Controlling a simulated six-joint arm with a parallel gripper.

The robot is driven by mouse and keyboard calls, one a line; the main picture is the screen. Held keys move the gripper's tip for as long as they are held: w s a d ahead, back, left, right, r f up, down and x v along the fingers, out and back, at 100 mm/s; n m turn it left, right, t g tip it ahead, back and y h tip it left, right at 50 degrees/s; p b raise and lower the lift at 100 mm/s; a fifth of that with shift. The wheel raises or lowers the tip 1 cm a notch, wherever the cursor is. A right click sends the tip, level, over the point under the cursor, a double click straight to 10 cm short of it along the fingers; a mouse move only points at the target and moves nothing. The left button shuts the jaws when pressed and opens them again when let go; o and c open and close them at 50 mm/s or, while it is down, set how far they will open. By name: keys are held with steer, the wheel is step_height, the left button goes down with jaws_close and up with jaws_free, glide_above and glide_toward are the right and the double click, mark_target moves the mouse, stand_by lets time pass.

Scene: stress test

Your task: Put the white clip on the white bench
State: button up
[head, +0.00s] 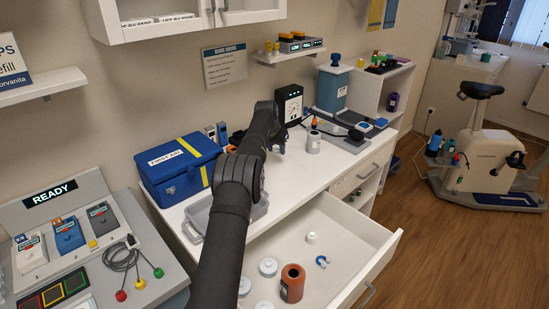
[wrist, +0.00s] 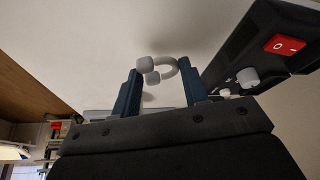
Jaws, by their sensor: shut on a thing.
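My gripper (wrist: 161,80) shows in the wrist view with its two dark blue fingers on either side of a small white clip (wrist: 169,66). The clip is a curved, horseshoe-like piece with rounded ends, held at the fingertips. In the head view my gripper (head: 281,143) is over the back part of the white bench (head: 292,180), in front of a black device. The clip cannot be made out there. Whether it touches the bench cannot be told.
A black device with a red switch (wrist: 284,44) is close on the right in the wrist view. A grey-white bottle with an orange top (head: 313,143) stands right of my gripper, a blue first aid box (head: 180,168) left. Below, an open drawer (head: 345,245) holds jars and a blue-and-white clip.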

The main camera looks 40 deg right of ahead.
mark_target(273, 153)
steer(key=shift+w+a+f, duration=0.1)
steer(key=shift+w+f, duration=0.25)
steer(key=shift+w, duration=0.05)
steer(key=shift+f, duration=1.9)
steer(key=shift+f, duration=0.15)
steer(key=o, duration=0.9)
steer(key=v, duration=1.2)
